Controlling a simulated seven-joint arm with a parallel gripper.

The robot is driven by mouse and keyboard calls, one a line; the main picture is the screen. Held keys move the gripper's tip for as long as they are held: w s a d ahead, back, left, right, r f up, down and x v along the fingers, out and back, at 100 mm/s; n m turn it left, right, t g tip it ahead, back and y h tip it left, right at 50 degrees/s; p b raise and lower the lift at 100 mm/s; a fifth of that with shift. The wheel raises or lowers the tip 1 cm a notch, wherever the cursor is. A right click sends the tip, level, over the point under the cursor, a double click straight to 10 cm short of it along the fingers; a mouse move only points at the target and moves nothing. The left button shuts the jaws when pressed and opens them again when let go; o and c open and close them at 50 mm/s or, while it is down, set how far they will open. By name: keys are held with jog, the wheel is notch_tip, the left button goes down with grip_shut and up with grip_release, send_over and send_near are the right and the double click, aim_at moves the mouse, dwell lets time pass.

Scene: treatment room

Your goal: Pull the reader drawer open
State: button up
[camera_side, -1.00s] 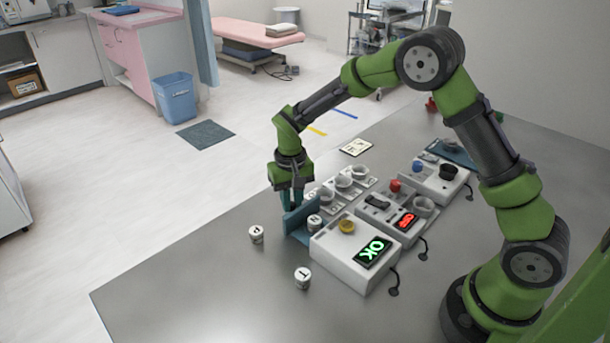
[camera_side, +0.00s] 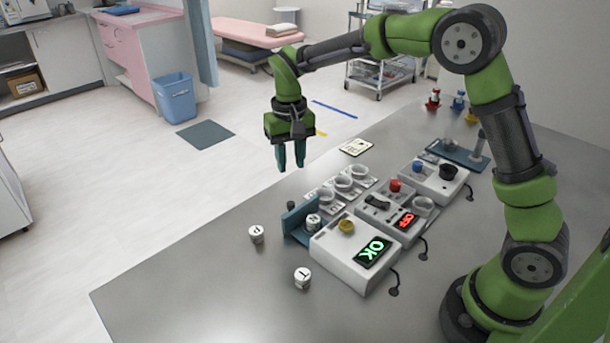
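My gripper (camera_side: 291,168) is raised above and behind the drawer, pointing down. Its two teal fingers are apart with nothing between them.
Two white vials stand on the grey table, one left of the drawer (camera_side: 256,234) and one in front (camera_side: 303,278). White cups (camera_side: 343,182), a box with a red "OFF" display (camera_side: 408,221) and another device (camera_side: 434,181) stand behind the reader. The left front table is clear.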

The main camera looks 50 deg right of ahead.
jog(key=shift+r, duration=2.65)
jog(key=shift+w, duration=0.1)
jog(key=s+r+t+y, duration=0.1)
jog(key=s+r+t, duration=0.1)
jog(key=s, duration=0.9)
jog(key=s+d+r+t+y, duration=0.1)
jog(key=s+t, duration=0.4)
jog(key=s, duration=0.7)
jog(key=shift+r+n, duration=0.3)
jog(key=shift+r, duration=0.45)
